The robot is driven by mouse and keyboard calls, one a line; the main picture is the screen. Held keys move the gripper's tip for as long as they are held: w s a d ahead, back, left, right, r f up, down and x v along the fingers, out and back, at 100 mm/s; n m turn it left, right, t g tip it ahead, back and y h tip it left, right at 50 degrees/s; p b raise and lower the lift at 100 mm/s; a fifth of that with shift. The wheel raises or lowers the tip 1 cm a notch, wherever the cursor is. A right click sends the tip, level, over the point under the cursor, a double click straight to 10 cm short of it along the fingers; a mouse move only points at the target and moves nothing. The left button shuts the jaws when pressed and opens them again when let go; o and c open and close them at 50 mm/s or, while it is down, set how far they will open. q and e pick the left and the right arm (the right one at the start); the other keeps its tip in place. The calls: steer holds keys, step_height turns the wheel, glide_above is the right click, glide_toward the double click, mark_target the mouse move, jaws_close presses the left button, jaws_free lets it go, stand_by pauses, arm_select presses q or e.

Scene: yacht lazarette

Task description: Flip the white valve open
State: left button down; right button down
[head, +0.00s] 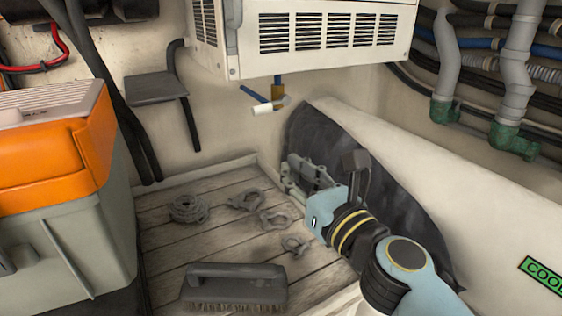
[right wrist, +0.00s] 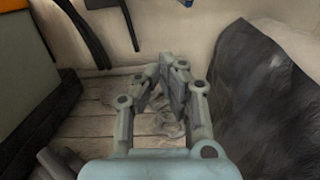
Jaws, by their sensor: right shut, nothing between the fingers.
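The valve (head: 277,91) hangs under the white vented unit at the top centre of the head view. It has a brass-coloured body, a blue bar sticking out to the left and a white stub below. My right gripper (head: 292,172) is below and slightly right of the valve, apart from it. Its fingers are closed together with nothing between them. My left gripper is not in view.
An orange and grey box (head: 55,160) stands at the left. Coiled ropes (head: 188,208) and a brush (head: 235,284) lie on the plank floor. The white vented unit (head: 300,62) overhangs the valve. A dark cover (head: 330,125) lies behind my right arm. Pipes (head: 515,70) run at upper right.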

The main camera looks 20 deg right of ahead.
steer(key=shift+s+d, duration=0.25)
steer(key=shift+s, duration=1)
